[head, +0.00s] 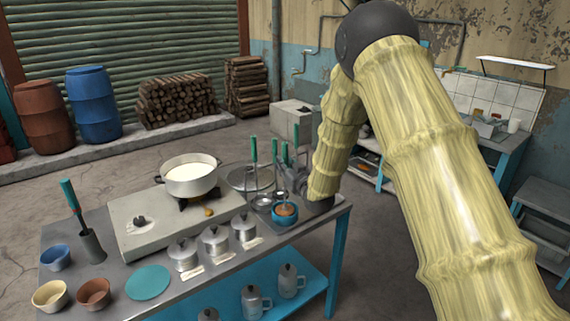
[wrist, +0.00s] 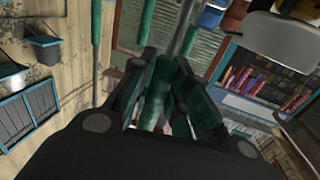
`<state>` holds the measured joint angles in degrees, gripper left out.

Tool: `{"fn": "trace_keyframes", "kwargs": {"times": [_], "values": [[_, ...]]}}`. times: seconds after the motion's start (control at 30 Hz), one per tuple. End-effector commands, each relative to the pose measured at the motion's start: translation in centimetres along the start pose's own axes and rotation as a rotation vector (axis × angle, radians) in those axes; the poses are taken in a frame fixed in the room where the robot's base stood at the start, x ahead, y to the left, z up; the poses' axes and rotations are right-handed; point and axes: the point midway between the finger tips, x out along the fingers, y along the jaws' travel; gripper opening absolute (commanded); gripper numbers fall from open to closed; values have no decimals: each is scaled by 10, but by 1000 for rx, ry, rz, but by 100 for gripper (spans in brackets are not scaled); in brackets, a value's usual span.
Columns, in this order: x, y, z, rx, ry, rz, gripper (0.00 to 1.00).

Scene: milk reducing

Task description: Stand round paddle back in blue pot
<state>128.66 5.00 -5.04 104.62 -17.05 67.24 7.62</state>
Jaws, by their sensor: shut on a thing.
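In the wrist view my gripper (wrist: 163,78) is shut on a green handle (wrist: 156,100), with a grey metal shaft running on beyond the fingers. In the head view my gripper (head: 297,181) is small and partly hidden among upright green-handled tools (head: 285,153) at the table's right end. The small blue pot (head: 285,222) stands just below them, near the front right corner. A brown round surface (head: 286,209) shows at its mouth; I cannot tell whether it is contents or the round paddle's head. A thin shaft appears above the pot, but whether it touches is unclear.
A white pot of milk (head: 190,173) stands on the stove (head: 135,225). Lidded metal cans (head: 214,240) line the front edge. Bowls (head: 93,293), a teal disc (head: 148,282) and a tool holder (head: 92,245) are at left. Other upright tools crowd my gripper.

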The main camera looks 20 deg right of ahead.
Motion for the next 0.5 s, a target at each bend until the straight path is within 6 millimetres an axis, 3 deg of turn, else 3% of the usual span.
{"fn": "trace_keyframes", "kwargs": {"times": [0.47, 0.5], "values": [[0, 0, 7, 0, 1, 0, 0], [0, 0, 7, 0, 1, 0, 22]]}}
